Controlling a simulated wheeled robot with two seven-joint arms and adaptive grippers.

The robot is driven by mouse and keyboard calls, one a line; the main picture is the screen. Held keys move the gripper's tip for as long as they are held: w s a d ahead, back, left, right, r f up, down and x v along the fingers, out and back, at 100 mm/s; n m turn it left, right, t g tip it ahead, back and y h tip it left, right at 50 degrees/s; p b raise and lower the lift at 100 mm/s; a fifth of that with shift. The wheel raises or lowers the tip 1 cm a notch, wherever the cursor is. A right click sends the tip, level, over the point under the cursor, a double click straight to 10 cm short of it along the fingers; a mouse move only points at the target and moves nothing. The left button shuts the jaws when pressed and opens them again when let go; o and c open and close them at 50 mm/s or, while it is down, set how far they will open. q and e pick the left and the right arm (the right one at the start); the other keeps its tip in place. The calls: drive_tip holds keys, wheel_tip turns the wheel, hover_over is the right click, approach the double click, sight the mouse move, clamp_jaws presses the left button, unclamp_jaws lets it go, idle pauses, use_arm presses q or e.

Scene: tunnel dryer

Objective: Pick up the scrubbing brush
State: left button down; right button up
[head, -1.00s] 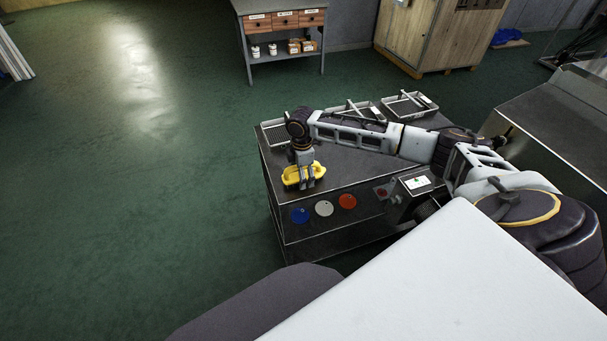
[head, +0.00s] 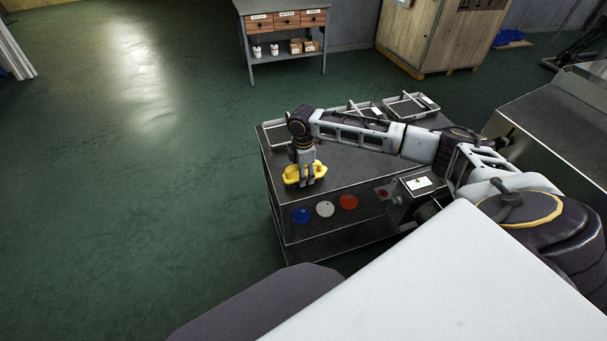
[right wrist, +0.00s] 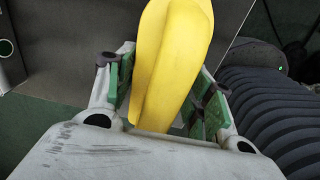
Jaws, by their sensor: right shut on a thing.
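The scrubbing brush appears as a yellow, long, curved body (head: 290,175) at the left front part of the dark table top. My right gripper (head: 307,182) points down over its middle and is shut on it. In the right wrist view the yellow brush (right wrist: 172,60) lies between the two green-padded fingers of my right gripper (right wrist: 165,95). Its bristles are hidden. Whether it touches the table top is hard to tell. My left gripper is not in view.
The dark table (head: 340,219) carries several grey wire trays (head: 411,104) along its back edge. Blue (head: 301,215), white (head: 325,209) and red-orange (head: 348,202) discs show on its front. A control box (head: 418,184) stands at its right. Floor on the left is free.

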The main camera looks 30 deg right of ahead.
wheel_tip(320, 180, up, 9)
drive_tip(key=shift+r, duration=0.2)
idle(0.3)
idle(0.3)
drive_tip(key=o, duration=0.4)
drive_tip(key=shift+p, duration=0.3)
drive_tip(key=shift+c, duration=1.1)
